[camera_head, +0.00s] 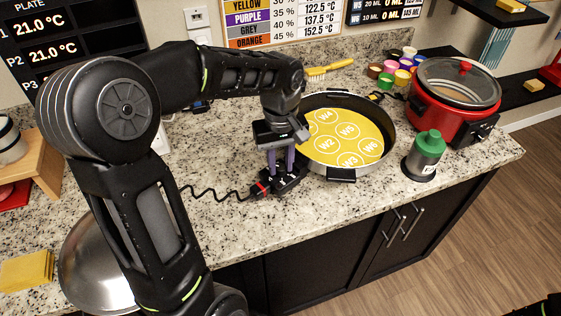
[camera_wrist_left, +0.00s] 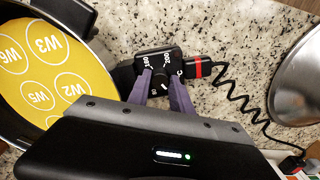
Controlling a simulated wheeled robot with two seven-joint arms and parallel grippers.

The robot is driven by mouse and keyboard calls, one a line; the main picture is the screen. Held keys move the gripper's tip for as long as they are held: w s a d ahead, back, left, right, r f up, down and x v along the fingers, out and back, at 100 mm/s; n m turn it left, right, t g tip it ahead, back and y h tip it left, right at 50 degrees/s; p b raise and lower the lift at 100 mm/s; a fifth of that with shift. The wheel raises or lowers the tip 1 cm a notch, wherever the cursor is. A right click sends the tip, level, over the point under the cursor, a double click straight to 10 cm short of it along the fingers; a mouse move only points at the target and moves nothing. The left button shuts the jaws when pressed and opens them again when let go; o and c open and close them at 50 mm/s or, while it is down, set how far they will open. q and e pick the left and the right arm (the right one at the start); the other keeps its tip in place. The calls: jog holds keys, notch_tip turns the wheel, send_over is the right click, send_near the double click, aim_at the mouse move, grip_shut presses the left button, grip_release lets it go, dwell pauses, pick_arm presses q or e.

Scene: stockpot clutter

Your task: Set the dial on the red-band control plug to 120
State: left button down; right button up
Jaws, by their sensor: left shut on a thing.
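The black control plug (camera_wrist_left: 156,60) with a red band (camera_wrist_left: 198,68) lies on the granite counter beside the skillet. In the head view its red band (camera_head: 262,188) shows at the cord end. White figures are printed on its top, too small and partly covered to read surely. My left gripper (camera_wrist_left: 161,88) points down, its purple fingers shut on the plug's round black dial (camera_wrist_left: 159,82). In the head view my left gripper (camera_head: 282,178) stands just left of the skillet. The fingers hide part of the dial, and I cannot tell its setting. My right gripper is not in view.
The skillet (camera_head: 384,112) holds a yellow disc (camera_head: 345,137) with labelled circles. A green-topped bottle (camera_head: 424,157), red cooker (camera_head: 440,112) and several coloured cups (camera_head: 391,66) stand to the right. A coiled black cord (camera_wrist_left: 240,98) runs from the plug. A steel bowl (camera_head: 90,262) sits front left.

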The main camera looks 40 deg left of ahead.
pick_arm(q)
jog(key=shift+m, duration=0.3)
jog(key=m, duration=0.5)
jog(key=shift+b, duration=0.3)
jog(key=m, duration=1.2)
jog(key=shift+r+m, duration=0.1)
jog(key=shift+m, duration=0.2)
jog(key=m, duration=0.5)
jog(key=shift+m, duration=0.4)
jog(key=c, duration=1.4)
grip_release()
